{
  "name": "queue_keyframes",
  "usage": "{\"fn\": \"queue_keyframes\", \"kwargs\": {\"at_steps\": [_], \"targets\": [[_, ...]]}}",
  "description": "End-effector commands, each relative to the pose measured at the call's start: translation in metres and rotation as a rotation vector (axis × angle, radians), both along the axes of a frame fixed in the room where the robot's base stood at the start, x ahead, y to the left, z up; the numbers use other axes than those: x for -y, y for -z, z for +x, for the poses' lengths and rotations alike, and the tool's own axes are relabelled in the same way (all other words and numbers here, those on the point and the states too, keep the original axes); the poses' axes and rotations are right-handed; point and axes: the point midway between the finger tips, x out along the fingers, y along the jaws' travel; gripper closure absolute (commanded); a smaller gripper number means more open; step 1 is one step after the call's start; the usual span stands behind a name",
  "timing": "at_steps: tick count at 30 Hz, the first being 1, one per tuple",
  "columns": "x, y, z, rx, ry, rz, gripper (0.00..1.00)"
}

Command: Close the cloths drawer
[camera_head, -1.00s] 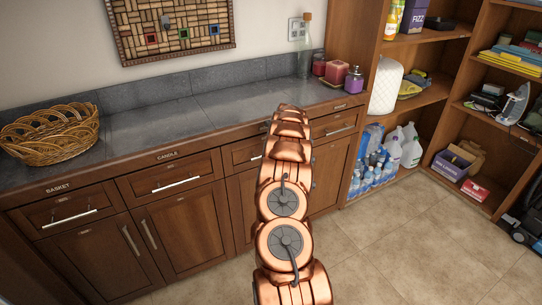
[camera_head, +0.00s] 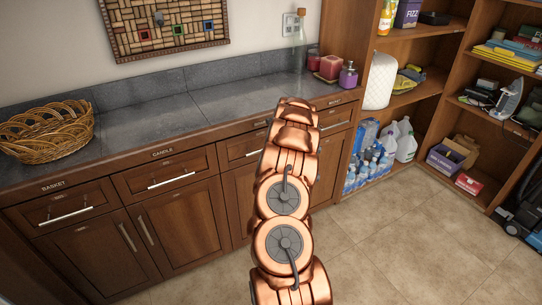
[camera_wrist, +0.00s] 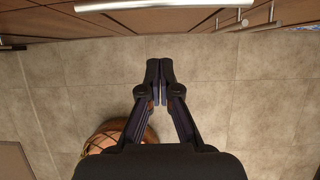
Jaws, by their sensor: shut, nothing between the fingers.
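A row of wooden drawers runs under the grey counter (camera_head: 158,128). The basket drawer (camera_head: 40,213) and candle drawer (camera_head: 140,178) look shut at the left. A third drawer front (camera_head: 232,150) is partly hidden by my copper arm, and another (camera_head: 335,115) shows at the right. I cannot read a cloths label. My gripper is hidden behind the arm in the head view. In the wrist view my gripper (camera_wrist: 160,68) is shut and empty, above the floor. A metal bar handle (camera_wrist: 160,5) on a wooden front crosses the top edge, apart from the fingertips.
A wicker basket (camera_head: 48,131), red candles (camera_head: 330,67) and a glass bottle (camera_head: 298,45) stand on the counter. Open shelves (camera_head: 405,90) with water bottles (camera_head: 372,170) below are at the right. The tiled floor (camera_head: 400,240) is clear in front.

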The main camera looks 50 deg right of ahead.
Motion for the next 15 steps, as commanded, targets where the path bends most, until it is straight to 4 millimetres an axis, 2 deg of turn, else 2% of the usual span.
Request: {"fn": "queue_keyframes", "kwargs": {"at_steps": [15], "targets": [[-0.009, -0.052, -0.025, -0.001, -0.002, 0.002, 1.0]]}}
